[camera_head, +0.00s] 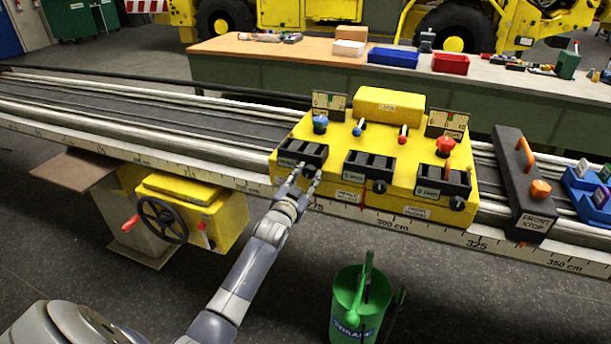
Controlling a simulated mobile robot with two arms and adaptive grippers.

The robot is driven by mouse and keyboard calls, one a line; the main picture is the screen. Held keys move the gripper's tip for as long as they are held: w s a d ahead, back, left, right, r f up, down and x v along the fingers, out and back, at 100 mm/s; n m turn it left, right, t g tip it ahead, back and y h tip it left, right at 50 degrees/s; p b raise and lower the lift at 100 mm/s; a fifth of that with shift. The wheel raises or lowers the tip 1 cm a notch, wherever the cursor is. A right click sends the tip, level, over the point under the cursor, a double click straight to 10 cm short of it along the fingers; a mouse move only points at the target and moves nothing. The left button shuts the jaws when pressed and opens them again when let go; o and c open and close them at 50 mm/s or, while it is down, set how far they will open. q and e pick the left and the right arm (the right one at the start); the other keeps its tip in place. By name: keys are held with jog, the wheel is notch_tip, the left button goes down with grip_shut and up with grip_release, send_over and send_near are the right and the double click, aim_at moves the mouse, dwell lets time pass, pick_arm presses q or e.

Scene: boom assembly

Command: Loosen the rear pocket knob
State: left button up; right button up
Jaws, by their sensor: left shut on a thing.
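A yellow carriage (322,188) sits on the long rail and bears three black slotted pockets along its front. The left pocket (303,152), the middle pocket (369,165) and the right pocket (441,186) have small labels too small to read surely. Dark round knobs show on the middle pocket (379,187) and the right pocket (457,203). My left gripper (306,178) is at the front of the left pocket, its fingers shut on a small dark knob that they mostly hide. I cannot tell which pocket is labelled rear. My right gripper is not in view.
A black front stop (524,188) with an orange knob (540,188) stands right of the carriage. A blue tray (592,203) lies beyond it. A green bucket (352,312) stands below the rail. A handwheel (162,220) sits on a yellow box at left.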

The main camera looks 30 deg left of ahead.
pick_arm(q)
jog(key=shift+n, duration=0.7)
jog(key=shift+f, duration=0.1)
jog(key=o, duration=1)
jog(key=shift+o, duration=0.2)
jog(key=v, duration=1.2)
jog(key=shift+f, duration=0.1)
